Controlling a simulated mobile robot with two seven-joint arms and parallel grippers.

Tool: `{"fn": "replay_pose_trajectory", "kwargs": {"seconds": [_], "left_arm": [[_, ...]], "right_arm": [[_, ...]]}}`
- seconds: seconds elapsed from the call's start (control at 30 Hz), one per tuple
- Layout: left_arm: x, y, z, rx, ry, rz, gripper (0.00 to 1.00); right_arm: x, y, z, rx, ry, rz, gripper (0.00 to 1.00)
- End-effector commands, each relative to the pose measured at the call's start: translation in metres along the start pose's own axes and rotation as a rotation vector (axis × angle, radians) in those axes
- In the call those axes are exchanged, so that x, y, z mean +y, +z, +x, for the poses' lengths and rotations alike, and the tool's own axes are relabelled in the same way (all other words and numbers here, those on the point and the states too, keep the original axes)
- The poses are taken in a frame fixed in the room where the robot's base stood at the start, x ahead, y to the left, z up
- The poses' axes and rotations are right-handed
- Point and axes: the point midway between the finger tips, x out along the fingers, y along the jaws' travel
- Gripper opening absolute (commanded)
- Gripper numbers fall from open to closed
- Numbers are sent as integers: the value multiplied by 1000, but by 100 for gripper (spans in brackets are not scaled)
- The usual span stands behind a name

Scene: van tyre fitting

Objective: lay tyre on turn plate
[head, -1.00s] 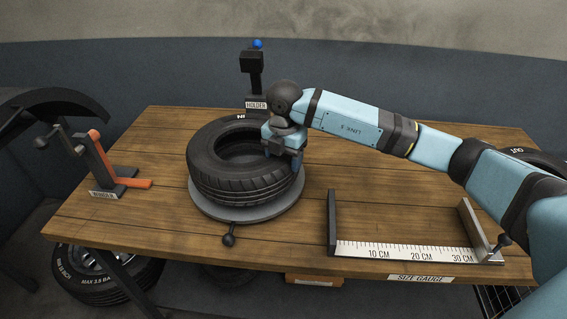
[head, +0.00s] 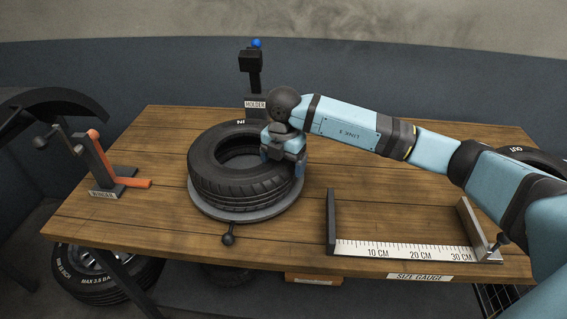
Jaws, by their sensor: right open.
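A black tyre (head: 240,187) lies flat on the grey round turn plate (head: 245,217) in the middle of the wooden table. A short handle with a black knob sticks out at the front of the plate. My right gripper (head: 283,164) is open at the tyre's right side, pointing down, with its blue fingertips at the tyre's upper wall. I cannot tell whether the fingers touch the rubber. My left gripper is not in view.
A holder post (head: 252,77) with a blue ball stands behind the tyre. An orange and black stand (head: 113,170) is at the left. A size gauge (head: 405,249) lies at the front right. Another tyre (head: 538,160) shows at the right edge, and a wheel (head: 100,277) is below the table.

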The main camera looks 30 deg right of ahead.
Motion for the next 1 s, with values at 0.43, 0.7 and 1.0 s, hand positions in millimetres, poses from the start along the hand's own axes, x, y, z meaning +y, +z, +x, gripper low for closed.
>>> {"fn": "replay_pose_trajectory", "kwargs": {"seconds": [0.43, 0.7, 1.0], "left_arm": [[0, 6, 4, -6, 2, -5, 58], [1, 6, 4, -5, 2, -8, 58], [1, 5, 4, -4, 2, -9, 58]], "right_arm": [[1, 1, -88, -2, 6, 0, 85], [0, 0, -116, -1, 2, 0, 85], [0, 0, -118, -1, 2, 0, 85]]}}
